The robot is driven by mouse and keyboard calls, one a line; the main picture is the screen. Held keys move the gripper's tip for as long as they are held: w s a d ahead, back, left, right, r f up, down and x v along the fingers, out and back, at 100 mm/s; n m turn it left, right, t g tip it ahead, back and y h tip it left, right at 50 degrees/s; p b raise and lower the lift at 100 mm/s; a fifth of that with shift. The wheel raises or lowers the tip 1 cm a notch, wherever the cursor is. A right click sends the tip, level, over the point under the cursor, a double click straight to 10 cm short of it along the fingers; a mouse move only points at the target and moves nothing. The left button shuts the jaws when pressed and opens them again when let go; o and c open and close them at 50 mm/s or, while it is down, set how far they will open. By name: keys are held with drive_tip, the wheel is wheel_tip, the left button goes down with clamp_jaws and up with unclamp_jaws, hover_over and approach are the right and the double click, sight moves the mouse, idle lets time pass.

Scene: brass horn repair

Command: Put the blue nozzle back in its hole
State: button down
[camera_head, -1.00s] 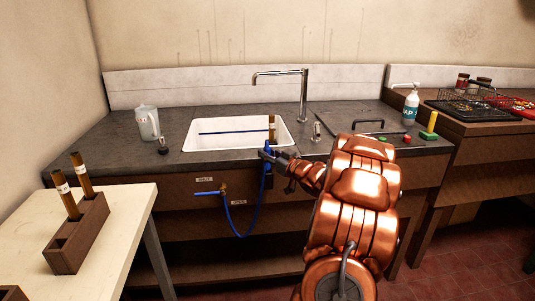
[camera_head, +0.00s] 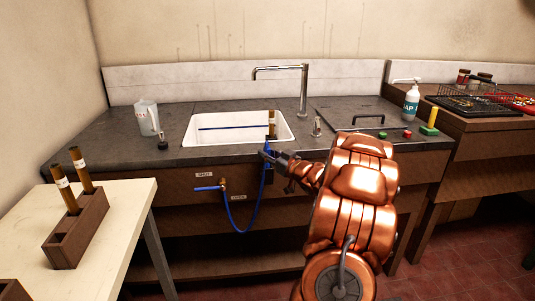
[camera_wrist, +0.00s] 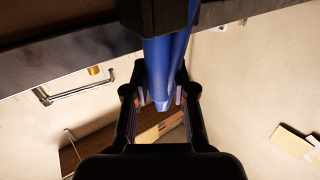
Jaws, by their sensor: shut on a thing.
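The blue nozzle (camera_wrist: 160,65) is between the fingers of my gripper (camera_wrist: 160,98) in the wrist view, and the gripper is shut on it. Its blue body runs up to a black block (camera_wrist: 158,15), which partly hides it; I cannot tell whether it sits in the hole. In the head view my gripper (camera_head: 268,155) is at the sink's front edge, by the dark holder on the cabinet front. A blue hose (camera_head: 229,219) hangs in a loop from a small tap (camera_head: 222,185) up to the nozzle. The hole itself is not visible.
The white sink (camera_head: 215,155) lies behind my gripper, with a blue rod and a brown tube in it. A chrome faucet (camera_head: 304,90) stands behind. A pale table (camera_head: 120,215) with a tube rack (camera_head: 78,232) is at left. A soap bottle (camera_head: 411,104) stands at right.

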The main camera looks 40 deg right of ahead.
drive_tip(key=shift+f+b, duration=0.4)
drive_tip(key=shift+f, duration=0.8)
drive_tip(key=c, duration=0.9)
unclamp_jaws()
drive_tip(key=s, duration=1.2)
drive_tip(key=shift+a, duration=0.35)
